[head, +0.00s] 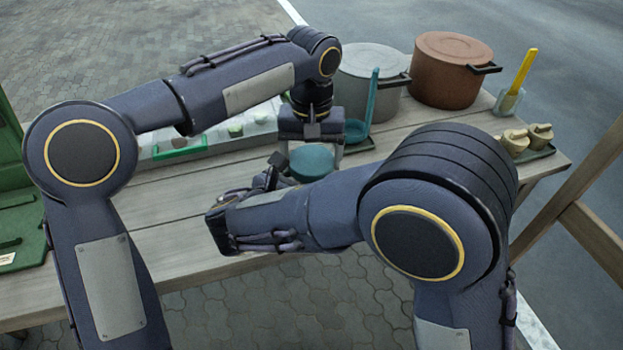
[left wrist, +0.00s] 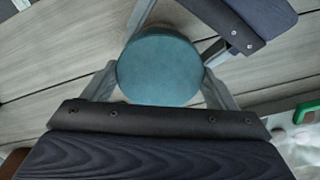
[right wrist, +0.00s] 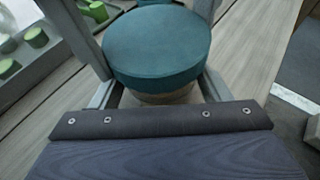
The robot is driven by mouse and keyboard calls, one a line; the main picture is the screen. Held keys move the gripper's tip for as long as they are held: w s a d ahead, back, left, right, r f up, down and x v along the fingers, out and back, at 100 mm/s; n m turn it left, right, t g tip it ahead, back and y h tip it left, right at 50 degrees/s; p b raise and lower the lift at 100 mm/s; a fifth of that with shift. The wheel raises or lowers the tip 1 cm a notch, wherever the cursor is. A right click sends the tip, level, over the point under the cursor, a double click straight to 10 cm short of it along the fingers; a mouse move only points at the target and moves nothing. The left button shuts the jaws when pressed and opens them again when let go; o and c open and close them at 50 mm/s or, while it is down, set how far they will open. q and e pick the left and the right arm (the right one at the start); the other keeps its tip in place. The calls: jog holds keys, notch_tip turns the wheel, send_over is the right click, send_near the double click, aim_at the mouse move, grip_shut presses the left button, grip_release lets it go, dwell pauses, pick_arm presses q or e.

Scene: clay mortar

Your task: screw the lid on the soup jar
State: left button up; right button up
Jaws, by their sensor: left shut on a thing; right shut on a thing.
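The teal round lid (head: 312,162) lies level on top of the soup jar. A beige strip of the jar (right wrist: 168,96) shows under the lid in the right wrist view; the rest is hidden. My left gripper (head: 311,150) comes down from above with its fingers on both sides of the lid, shut on it; the lid's top fills the space between them in the left wrist view (left wrist: 158,66). My right gripper (right wrist: 158,92) reaches in low from the side, shut on the jar below the lid. I cannot tell how tightly the lid sits.
Behind stand a grey pot (head: 368,82) and a brown pot (head: 452,70). A teal ladle (head: 372,105) stands close to the right of my left gripper. A tray with green-topped pieces (head: 236,130) lies to the left. A glass with a yellow utensil (head: 510,100) stands far right.

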pick_arm(q)
jog(key=m, duration=0.3)
jog(key=shift+c, duration=0.3)
jog(key=m, duration=1.5)
jog(key=shift+m, duration=0.3)
jog(key=o, duration=1.1)
jog(key=shift+c, duration=0.2)
jog(key=shift+r, duration=2.25)
jog(key=shift+c, duration=0.3)
